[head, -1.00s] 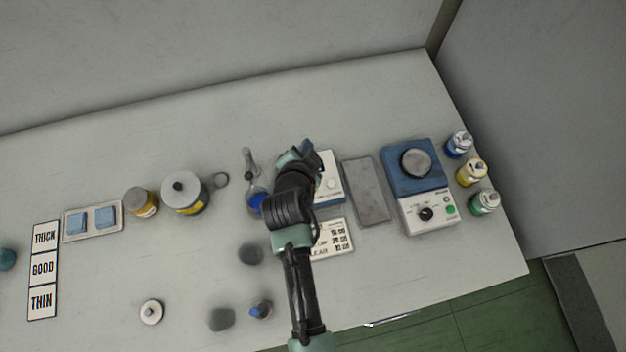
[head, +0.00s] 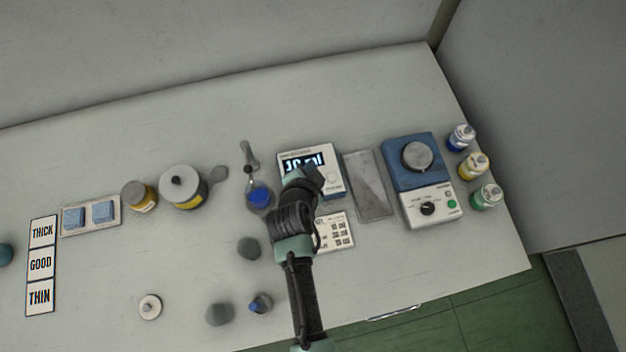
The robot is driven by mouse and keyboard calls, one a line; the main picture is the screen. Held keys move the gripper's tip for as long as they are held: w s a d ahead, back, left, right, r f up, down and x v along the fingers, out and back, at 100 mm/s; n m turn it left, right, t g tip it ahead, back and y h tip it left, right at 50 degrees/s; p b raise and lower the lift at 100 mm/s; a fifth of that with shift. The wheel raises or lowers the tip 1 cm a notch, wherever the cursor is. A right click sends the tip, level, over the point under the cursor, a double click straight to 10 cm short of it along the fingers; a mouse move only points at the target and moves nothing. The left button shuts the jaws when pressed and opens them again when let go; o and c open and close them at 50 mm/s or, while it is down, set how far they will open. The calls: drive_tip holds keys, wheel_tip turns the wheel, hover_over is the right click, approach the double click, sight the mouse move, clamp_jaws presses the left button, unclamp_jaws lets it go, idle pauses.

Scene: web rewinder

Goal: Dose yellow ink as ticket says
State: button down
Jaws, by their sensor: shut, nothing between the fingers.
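The yellow ink bottle (head: 473,167) stands at the right end of the table, between the blue bottle (head: 460,138) and the green bottle (head: 487,196). A white dosing unit (head: 336,160) has a lit display that seems to read 10 ml; a decimal point is too small to tell. The printed ticket (head: 341,233) lies in front of it, partly covered by my arm, and its small text is unreadable. My gripper (head: 319,178) is shut and empty over the front of the dosing unit.
A blue stirrer (head: 404,178) and a grey tray (head: 368,187) are right of the unit. Left are a blue-filled flask (head: 259,196), a lidded pot (head: 181,188), a yellow-labelled jar (head: 140,197) and a THICK/GOOD/THIN card (head: 40,264). The table's back strip is clear.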

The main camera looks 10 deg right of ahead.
wheel_tip(320, 180, down, 7)
drive_tip(key=b, duration=0.5)
drive_tip(key=shift+f+b, duration=0.1)
drive_tip(key=shift+b, duration=0.2)
idle(1.5)
drive_tip(key=shift+f+b, duration=0.4)
drive_tip(key=shift+b, duration=0.05)
drive_tip(key=shift+f+b, duration=0.35)
drive_tip(key=shift+b, duration=0.05)
idle(0.7)
drive_tip(key=shift+r, duration=0.1)
drive_tip(key=shift+r+p, duration=0.6)
drive_tip(key=shift+r, duration=0.1)
drive_tip(key=shift+r, duration=0.1)
wheel_tip(320, 180, up, 5)
drive_tip(key=p, duration=0.4)
